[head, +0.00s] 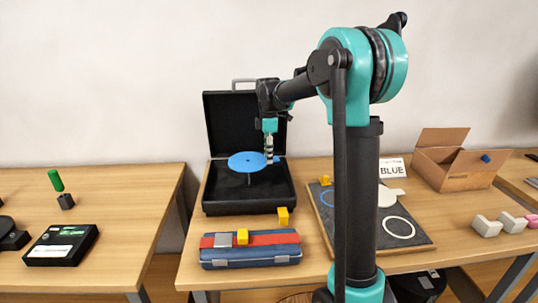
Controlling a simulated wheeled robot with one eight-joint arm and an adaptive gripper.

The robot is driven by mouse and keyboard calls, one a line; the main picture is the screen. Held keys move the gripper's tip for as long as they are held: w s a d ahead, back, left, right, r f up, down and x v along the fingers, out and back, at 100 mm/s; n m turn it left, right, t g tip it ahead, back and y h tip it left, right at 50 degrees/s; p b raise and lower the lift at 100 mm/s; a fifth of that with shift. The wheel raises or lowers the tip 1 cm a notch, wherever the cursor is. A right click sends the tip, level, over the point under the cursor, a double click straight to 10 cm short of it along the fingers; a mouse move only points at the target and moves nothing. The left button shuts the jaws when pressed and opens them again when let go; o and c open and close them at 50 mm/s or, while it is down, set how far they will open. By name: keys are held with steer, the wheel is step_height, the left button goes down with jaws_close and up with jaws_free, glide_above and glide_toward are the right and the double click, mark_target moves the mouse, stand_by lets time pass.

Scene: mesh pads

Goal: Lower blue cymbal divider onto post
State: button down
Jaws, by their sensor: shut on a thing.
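The blue cymbal divider (245,162) is a flat blue disc, held level at its right edge by my gripper (269,158). My gripper is shut on it and points down. The disc is over the open black case (227,207), whose lid stands up behind. A thin dark post (249,180) shows below the middle of the disc. The disc hides the top of the post, so I cannot tell whether the two touch.
A blue and red case (250,256) lies in front, with yellow blocks on and near it. A dark board (412,243) with ring outlines, a BLUE sign (392,170) and an open cardboard box (455,172) are at right. A black device (62,245) lies on the left table.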

steer(key=shift+f, duration=0.1)
steer(key=shift+f, duration=3.6)
steer(key=shift+f, duration=0.1)
steer(key=c, duration=1.1)
jaws_free()
step_height(320, 180, up, 12)
steer(key=shift+r, duration=0.1)
